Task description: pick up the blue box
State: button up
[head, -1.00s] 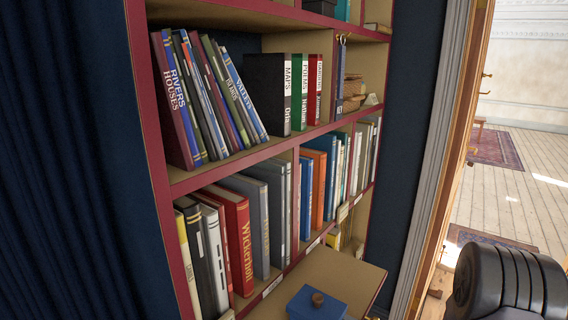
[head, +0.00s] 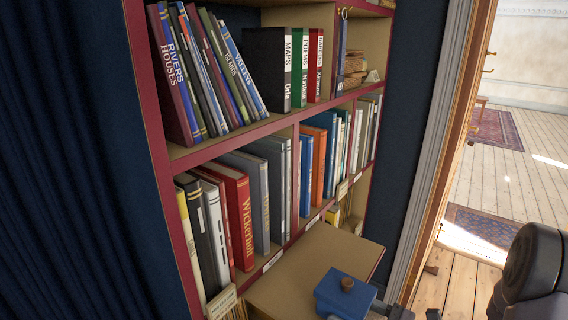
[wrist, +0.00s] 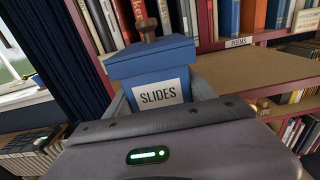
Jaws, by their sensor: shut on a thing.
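The blue box (head: 345,293) has a lid with a brown knob and shows low in the head view, at the front edge of the wooden ledge. In the wrist view the blue box (wrist: 150,66) is upright, with a white label reading SLIDES. My gripper (wrist: 160,97) is shut on it, one grey finger along each side. The box's underside is hidden, so I cannot tell whether it touches the ledge.
The wooden ledge (head: 318,255) juts from the bookcase and is bare behind the box. Crowded rows of books (head: 240,215) stand above and behind it. A dark blue curtain (head: 70,170) hangs at the left. Open floor (head: 530,160) lies through the doorway at the right.

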jog(key=v, duration=0.7)
